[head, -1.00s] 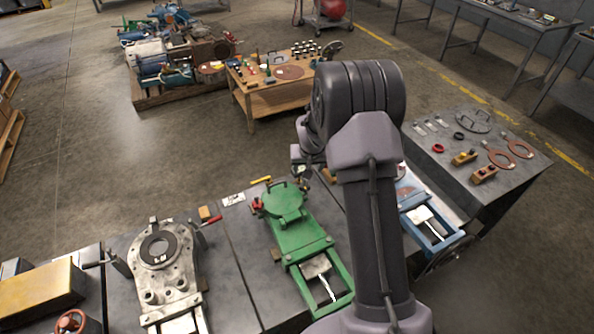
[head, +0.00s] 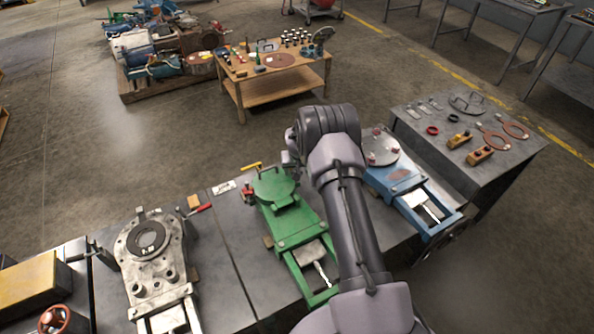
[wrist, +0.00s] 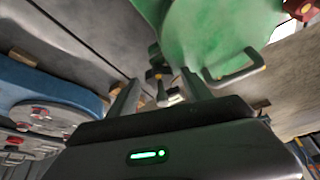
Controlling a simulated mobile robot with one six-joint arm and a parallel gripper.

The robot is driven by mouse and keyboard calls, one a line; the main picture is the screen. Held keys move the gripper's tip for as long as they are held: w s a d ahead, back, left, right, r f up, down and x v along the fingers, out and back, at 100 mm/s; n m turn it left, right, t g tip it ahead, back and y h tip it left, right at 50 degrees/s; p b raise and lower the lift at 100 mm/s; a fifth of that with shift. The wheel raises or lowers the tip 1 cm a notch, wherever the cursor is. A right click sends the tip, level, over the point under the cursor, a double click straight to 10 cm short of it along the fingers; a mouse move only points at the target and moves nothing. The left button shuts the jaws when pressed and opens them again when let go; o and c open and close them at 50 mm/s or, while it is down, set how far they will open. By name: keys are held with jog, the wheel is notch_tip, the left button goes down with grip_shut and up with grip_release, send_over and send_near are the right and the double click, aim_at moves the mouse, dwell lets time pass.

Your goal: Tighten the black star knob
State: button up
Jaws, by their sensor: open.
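A green valve body (head: 283,212) with a round cover lies on the grey bench; its green cover and handle (wrist: 235,68) fill the upper part of the wrist view. A small dark knob (wrist: 156,74), which looks like the black star knob, shows beside the green cover's edge, with a pale metal piece below it. My gripper (wrist: 158,80) is open, and the knob appears between its two fingers in the picture. I cannot tell whether they touch it. In the head view my arm hides the gripper and the knob.
A red knob (head: 248,191) sits on the green valve's far-left side. A blue valve (head: 412,200) stands to the right and a grey metal valve (head: 157,262) to the left. A side table (head: 470,165) holds rings and small tools. Open floor lies behind the bench.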

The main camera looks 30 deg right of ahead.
jog(key=shift+c, duration=0.5)
grip_shut()
jog(key=shift+f+b, duration=0.1)
jog(key=shift+b, duration=0.4)
